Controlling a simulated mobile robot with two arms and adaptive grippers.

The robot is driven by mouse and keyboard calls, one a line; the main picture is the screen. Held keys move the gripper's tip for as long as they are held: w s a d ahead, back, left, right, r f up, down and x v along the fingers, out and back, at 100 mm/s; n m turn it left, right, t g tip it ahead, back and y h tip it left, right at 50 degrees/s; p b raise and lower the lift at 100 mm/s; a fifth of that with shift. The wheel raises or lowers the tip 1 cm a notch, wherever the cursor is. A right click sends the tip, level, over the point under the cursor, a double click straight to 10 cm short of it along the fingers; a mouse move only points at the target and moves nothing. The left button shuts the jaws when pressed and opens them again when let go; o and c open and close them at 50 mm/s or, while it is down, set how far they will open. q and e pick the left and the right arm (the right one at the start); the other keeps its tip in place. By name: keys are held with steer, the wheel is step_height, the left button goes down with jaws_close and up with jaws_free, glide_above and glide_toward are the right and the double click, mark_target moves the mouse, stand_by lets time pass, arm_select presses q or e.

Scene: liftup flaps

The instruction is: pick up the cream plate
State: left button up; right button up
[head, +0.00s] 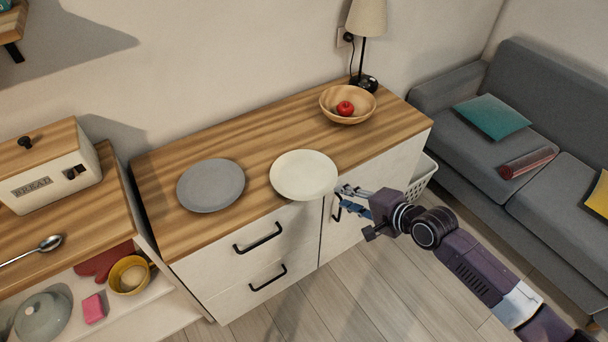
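The cream plate (304,175) lies flat on the wooden top of the cabinet, near its front edge. My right gripper (339,197) comes in from the right, just off the plate's right front rim. Its two fingers are apart with nothing seen between them. I cannot tell whether a fingertip touches the rim. My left gripper is not in view.
A grey plate (211,185) lies left of the cream one. A wooden bowl (334,113) with a red apple (345,108) and a lamp (366,22) stand at the back right. Black drawer handles (258,238) stick out in front. A grey sofa (470,110) stands right.

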mark_target(326, 192)
steer(key=x, duration=0.3)
steer(key=p+x, duration=0.1)
steer(key=x, duration=0.1)
steer(key=shift+a, duration=0.65)
steer(key=shift+w+a+f, duration=0.35)
steer(key=shift+w, duration=0.05)
jaws_close()
steer(key=shift+r, duration=0.1)
